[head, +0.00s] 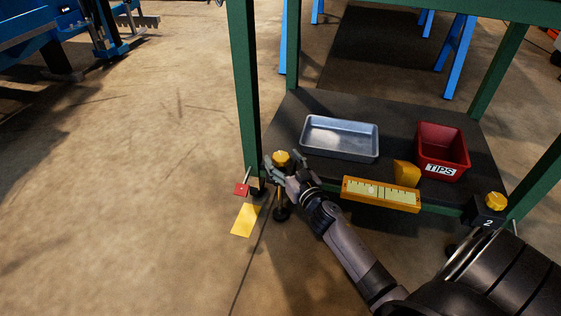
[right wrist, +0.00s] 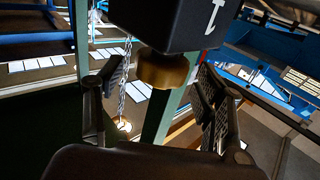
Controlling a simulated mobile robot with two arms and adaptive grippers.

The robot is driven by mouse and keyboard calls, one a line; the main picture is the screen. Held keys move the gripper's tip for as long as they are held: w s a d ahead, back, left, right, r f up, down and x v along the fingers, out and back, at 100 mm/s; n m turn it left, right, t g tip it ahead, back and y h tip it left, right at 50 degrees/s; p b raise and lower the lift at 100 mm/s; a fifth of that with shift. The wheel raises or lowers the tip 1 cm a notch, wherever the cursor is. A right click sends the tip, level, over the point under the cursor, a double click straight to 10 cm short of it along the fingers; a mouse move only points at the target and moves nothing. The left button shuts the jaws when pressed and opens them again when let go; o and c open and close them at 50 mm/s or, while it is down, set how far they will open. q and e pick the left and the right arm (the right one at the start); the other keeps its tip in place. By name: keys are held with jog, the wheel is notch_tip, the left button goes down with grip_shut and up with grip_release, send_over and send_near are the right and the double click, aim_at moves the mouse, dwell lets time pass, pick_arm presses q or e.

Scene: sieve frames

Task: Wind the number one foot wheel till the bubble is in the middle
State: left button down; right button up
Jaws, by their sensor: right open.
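The number one foot wheel (head: 282,158) is a yellow knob at the frame's near left corner. In the right wrist view the wheel (right wrist: 163,69) sits against a black block (right wrist: 175,22) marked 1. My right gripper (head: 281,172) is at this wheel, its open fingers on either side with gaps showing in the right wrist view (right wrist: 158,92). The yellow level (head: 381,204) lies along the shelf's front edge with a pale, ruled vial (head: 390,195). A small round mark, perhaps the bubble, shows left of the vial's middle. My left gripper is out of view.
A second yellow wheel (head: 495,200) tops the block marked 2. The dark shelf (head: 400,112) carries a metal tray (head: 340,152), a red TIPS bin (head: 458,175) and a yellow block (head: 406,174).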

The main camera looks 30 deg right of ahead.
jog(key=shift+w+d, duration=0.15)
jog(key=shift+w, duration=0.95)
jog(key=shift+c, duration=0.6)
jog(key=c, duration=1.1)
